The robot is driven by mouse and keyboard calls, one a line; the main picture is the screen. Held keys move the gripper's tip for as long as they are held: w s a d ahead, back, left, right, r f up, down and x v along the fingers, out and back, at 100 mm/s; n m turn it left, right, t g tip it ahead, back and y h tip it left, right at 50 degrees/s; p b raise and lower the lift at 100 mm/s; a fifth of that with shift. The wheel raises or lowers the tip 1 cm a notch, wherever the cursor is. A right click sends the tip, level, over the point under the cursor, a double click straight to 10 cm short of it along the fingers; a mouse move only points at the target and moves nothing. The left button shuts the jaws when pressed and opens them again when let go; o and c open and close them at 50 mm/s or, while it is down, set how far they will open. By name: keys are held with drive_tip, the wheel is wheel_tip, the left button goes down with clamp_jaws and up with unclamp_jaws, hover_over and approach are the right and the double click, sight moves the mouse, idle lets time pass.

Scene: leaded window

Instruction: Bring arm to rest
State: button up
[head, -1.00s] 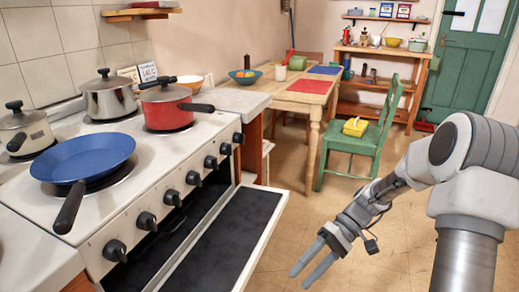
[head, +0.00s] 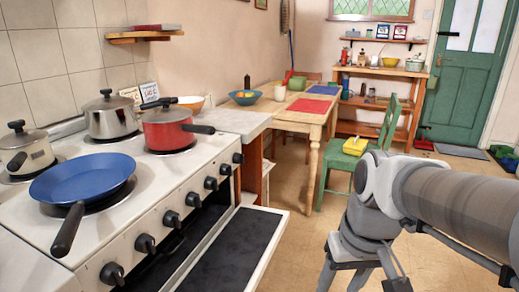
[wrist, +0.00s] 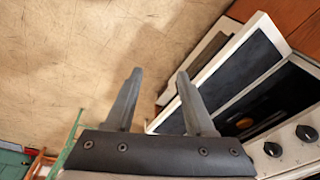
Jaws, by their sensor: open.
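My gripper (wrist: 159,75) is open and empty in the wrist view, its two fingers apart and pointing over the bare floor. The open oven door (wrist: 235,75) lies just to the right of the fingers in that view. In the head view my arm (head: 440,200) reaches in from the right edge, with the wrist bent downward. The gripper is at the bottom of that view, right of the oven door (head: 232,255), and its fingertips are cut off by the frame edge.
The white stove (head: 150,215) at left holds a blue pan (head: 83,178), a red pot (head: 168,132) and steel pots. A green chair (head: 335,165) with a yellow object on it stands beyond my arm, by the wooden table (head: 300,115). Floor between is clear.

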drive_tip(key=s+r+t+p, duration=0.2)
drive_tip(key=r+p, duration=1.2)
drive_tip(key=r, duration=0.2)
drive_tip(key=s+d+r+t+p, duration=0.1)
drive_tip(key=r+t+p, duration=0.1)
drive_tip(key=r+p, duration=1.2)
wheel_tip(320, 180, up, 2)
drive_tip(key=shift+s+r+m+h+p, duration=0.1)
drive_tip(key=shift+s+m+h+p, duration=0.2)
drive_tip(key=shift+s+m+h, duration=0.1)
drive_tip(key=shift+w+a, duration=0.1)
